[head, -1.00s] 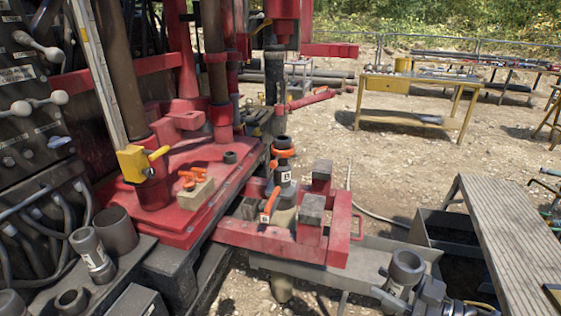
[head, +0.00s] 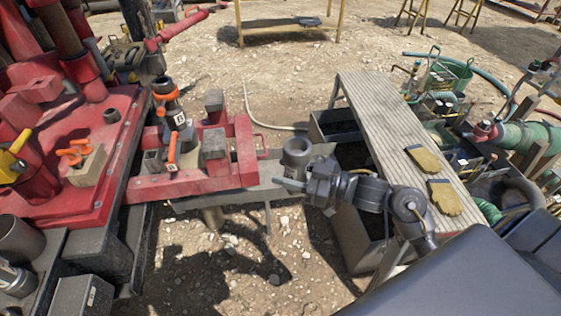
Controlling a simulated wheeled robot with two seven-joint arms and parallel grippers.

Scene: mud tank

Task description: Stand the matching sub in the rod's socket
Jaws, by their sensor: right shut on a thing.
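The rod (head: 171,108) stands upright in the red clamp frame (head: 245,150), with an orange ring near its top and a white tag reading what looks like B. My right gripper (head: 297,181) is shut on a dark grey sub (head: 297,150), held roughly upright to the right of the clamp frame, apart from the rod. The sub's top opening shows; its tag is not visible here and its lower part is hidden by the gripper. Another tagged sub (head: 14,279) is on the ledge at the lower left. My left gripper is not in view.
A ribbed plank bench (head: 375,110) with yellow gloves (head: 440,192) stands right of my right arm, beside dark bins (head: 350,240). An orange-handled tool (head: 172,147) stands on the clamp frame, near the rod. Bare gravel lies below and behind.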

